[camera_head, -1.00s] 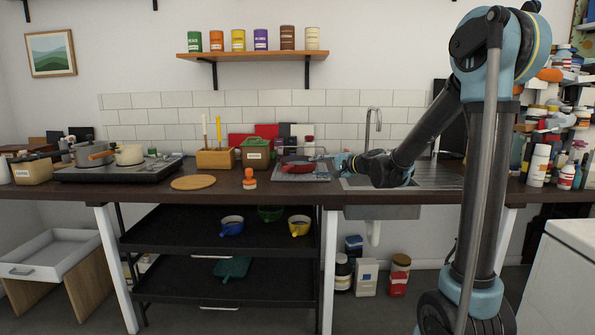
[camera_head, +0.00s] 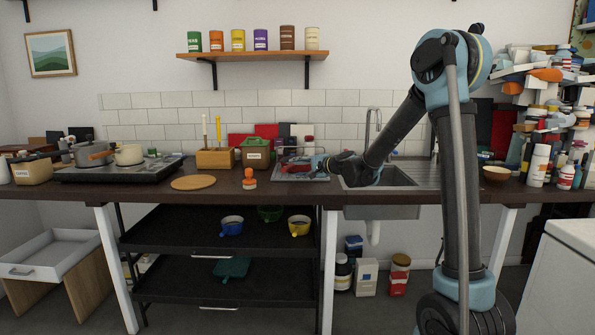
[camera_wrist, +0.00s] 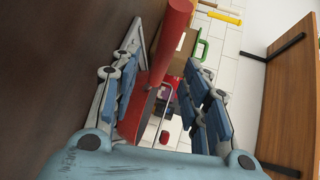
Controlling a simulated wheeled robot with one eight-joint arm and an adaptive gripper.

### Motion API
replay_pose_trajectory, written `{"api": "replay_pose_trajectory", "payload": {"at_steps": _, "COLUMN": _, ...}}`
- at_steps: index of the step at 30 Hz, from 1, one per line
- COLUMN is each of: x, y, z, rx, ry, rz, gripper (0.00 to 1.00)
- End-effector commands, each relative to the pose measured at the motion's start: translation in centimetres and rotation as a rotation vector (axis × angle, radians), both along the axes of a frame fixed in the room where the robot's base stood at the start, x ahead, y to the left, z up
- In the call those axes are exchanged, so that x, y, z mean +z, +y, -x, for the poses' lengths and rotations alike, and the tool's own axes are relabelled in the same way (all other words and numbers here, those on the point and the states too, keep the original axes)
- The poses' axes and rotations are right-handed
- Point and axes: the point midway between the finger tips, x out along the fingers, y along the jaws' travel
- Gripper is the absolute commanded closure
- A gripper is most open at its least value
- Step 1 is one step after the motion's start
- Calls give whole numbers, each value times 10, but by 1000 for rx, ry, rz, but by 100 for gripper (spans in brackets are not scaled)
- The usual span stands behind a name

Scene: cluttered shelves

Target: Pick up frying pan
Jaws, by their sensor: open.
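The red frying pan (camera_wrist: 172,42) shows in the wrist view as a thick red handle-like part running between my fingers. A further red part lies lower down, partly hidden by my left-hand finger. In the wrist view my gripper (camera_wrist: 163,68) is open, with one finger on each side of the red part. I cannot tell whether either finger touches it.
The sink (camera_head: 385,178) is right of the tray. A green-and-brown caddy (camera_head: 255,154), an orange-capped bottle (camera_head: 249,179) and a round wooden board (camera_head: 193,182) stand to the left. A wall shelf (camera_head: 250,56) with several cans hangs above.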

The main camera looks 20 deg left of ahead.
Motion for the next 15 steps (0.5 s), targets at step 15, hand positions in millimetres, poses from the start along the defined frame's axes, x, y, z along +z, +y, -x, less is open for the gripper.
{"api": "replay_pose_trajectory", "payload": {"at_steps": 15, "x": -8, "y": 32, "z": -18, "rx": 0, "ry": 0, "rz": 0, "gripper": 58}}
